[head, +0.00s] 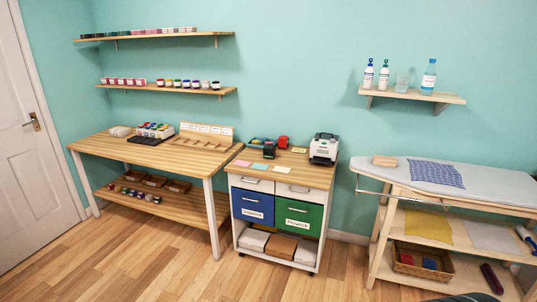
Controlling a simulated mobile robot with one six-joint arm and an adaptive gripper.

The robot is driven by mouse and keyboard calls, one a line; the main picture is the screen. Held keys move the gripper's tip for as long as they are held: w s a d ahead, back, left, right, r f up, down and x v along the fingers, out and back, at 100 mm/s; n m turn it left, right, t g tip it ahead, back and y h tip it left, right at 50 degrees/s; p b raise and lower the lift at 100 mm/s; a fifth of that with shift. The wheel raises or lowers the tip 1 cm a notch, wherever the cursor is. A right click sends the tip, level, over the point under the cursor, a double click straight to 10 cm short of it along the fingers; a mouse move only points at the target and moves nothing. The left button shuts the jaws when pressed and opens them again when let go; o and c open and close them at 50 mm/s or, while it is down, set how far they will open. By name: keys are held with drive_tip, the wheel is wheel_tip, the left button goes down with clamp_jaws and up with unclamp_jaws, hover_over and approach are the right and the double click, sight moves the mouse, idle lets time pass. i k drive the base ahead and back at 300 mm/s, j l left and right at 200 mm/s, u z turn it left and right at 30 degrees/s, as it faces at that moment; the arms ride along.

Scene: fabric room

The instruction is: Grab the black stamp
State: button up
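On top of the drawer cabinet (297,186), a small dark upright object (269,150) stands in front of a blue tray; it may be the black stamp, but it is too small to be sure. A red object (283,142) stands just behind and to its right. My gripper is not in view. A dark shape at the bottom right edge is cut off, and I cannot tell what it is.
A wooden table (110,146) stands left of the cabinet. A white and black machine (324,149) sits at the cabinet's right. An ironing board (400,176) with blue patterned cloth (436,174) is at right. Wall shelves hang above. The wooden floor in front is clear.

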sight(270, 150)
drive_tip(key=i+j+z, duration=0.1)
drive_tip(key=i+j, duration=0.7)
drive_tip(key=i, duration=0.45)
drive_tip(key=i+j+z, duration=0.15)
drive_tip(key=i+j, duration=0.75)
drive_tip(key=i, duration=0.3)
drive_tip(key=i+j+z, duration=0.1)
drive_tip(key=i+j, duration=0.9)
drive_tip(key=i, duration=0.15)
